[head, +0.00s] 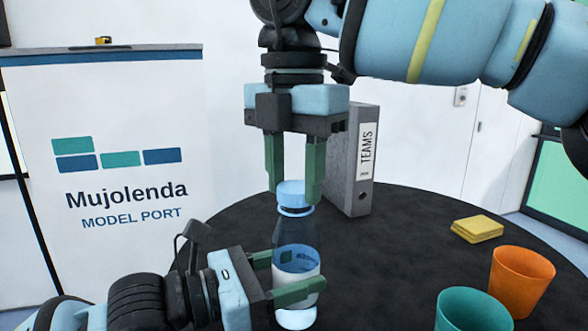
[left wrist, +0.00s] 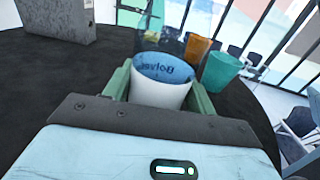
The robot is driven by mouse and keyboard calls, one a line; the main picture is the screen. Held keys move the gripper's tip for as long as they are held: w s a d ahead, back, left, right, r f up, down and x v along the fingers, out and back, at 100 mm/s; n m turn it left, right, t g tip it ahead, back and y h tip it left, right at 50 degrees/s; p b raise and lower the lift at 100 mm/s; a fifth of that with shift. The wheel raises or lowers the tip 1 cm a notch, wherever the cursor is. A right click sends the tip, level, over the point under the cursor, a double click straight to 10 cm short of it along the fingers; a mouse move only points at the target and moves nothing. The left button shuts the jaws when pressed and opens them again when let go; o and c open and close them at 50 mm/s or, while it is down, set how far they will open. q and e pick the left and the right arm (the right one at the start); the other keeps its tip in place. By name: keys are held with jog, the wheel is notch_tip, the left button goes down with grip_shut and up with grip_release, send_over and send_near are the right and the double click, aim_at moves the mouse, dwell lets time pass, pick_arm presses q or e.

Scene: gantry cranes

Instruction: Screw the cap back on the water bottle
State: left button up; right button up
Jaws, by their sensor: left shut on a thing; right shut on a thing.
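The clear water bottle (head: 297,238), with a white label, stands upright on the dark round table. My left gripper (head: 292,272) is shut around its body at label height. In the left wrist view the label (left wrist: 160,92) sits between the green fingers; the bottle's top is unclear there. The light-blue cap (head: 291,193) is at the top of the bottle's neck, in line with it. My right gripper (head: 291,186) points straight down from above, its fingers shut on the cap's sides. I cannot tell whether the cap is threaded on.
A grey TEAMS binder (head: 352,165) stands close behind my right gripper. Yellow notes (head: 477,229), an orange cup (head: 521,280) and a teal cup (head: 472,312) are on the right. The table (head: 400,240) is bare between bottle and cups. A Mujolenda banner (head: 110,160) stands behind on the left.

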jog(key=m, duration=0.5)
jog(key=shift+f+m, duration=0.1)
jog(key=shift+m, duration=0.2)
jog(key=m, duration=0.4)
jog(key=shift+w+m, duration=0.15)
jog(key=shift+m, duration=0.25)
jog(key=m, duration=0.4)
jog(key=shift+a, duration=0.1)
jog(key=m, duration=0.2)
jog(key=shift+a+f+m, duration=0.15)
jog(key=shift+f+m, duration=0.2)
jog(key=shift+m, duration=0.05)
jog(key=shift+f+m, duration=0.1)
jog(key=shift+m, duration=0.6)
jog(key=shift+d+r+m, duration=0.2)
jog(key=shift+r+m, duration=0.05)
jog(key=shift+m, duration=0.15)
